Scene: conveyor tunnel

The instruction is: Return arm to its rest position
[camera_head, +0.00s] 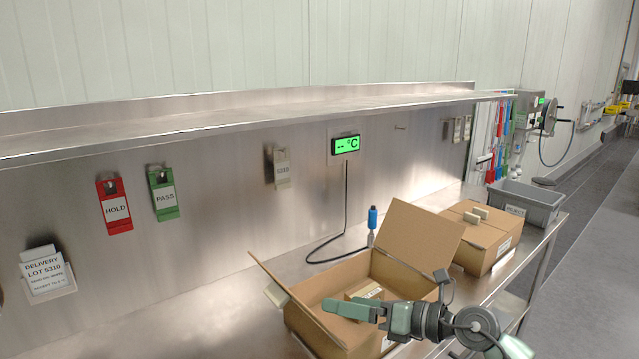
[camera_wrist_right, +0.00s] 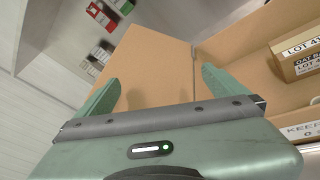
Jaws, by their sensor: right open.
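My right gripper (camera_head: 340,308) reaches in from the lower right of the head view, over the front part of an open cardboard box (camera_head: 310,290). In the wrist view its two green fingers (camera_wrist_right: 158,90) stand wide apart with nothing between them. Behind the fingers is a cardboard flap of the box (camera_wrist_right: 158,60). A smaller labelled carton (camera_head: 364,289) lies inside the box; it also shows at the right of the wrist view (camera_wrist_right: 295,50). My left gripper is in neither view.
The steel bench (camera_head: 200,310) is clear on the left. A blue-handled probe (camera_head: 372,222) stands behind the box, its cable running to the display (camera_head: 346,145). A closed carton (camera_head: 480,238) and a grey bin (camera_head: 525,203) stand farther right. A steel shelf (camera_head: 250,112) overhangs the bench.

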